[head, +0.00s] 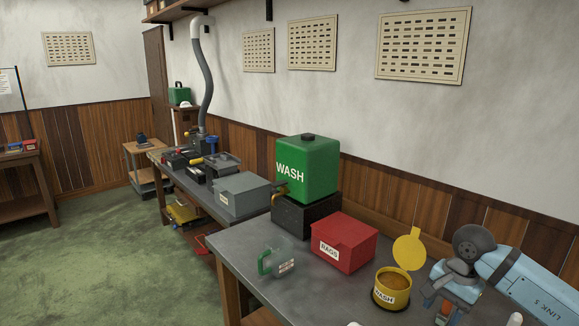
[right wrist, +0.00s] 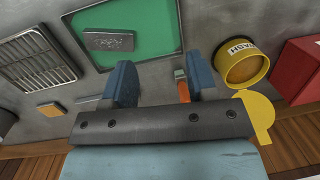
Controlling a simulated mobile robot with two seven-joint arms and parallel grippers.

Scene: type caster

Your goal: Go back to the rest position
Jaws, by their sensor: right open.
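My right gripper (head: 442,308) is at the lower right of the head view, over the grey bench (head: 248,270), just right of the yellow can. In the right wrist view its two blue fingers (right wrist: 162,82) are apart, with grey bench and the edge of a green mat (right wrist: 150,50) beyond them. A narrow orange thing (right wrist: 183,91) shows beside the right-hand finger; I cannot tell whether it touches. My left gripper is in neither view.
A metal block (right wrist: 109,42) lies on the mat, beside a grille (right wrist: 38,58).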

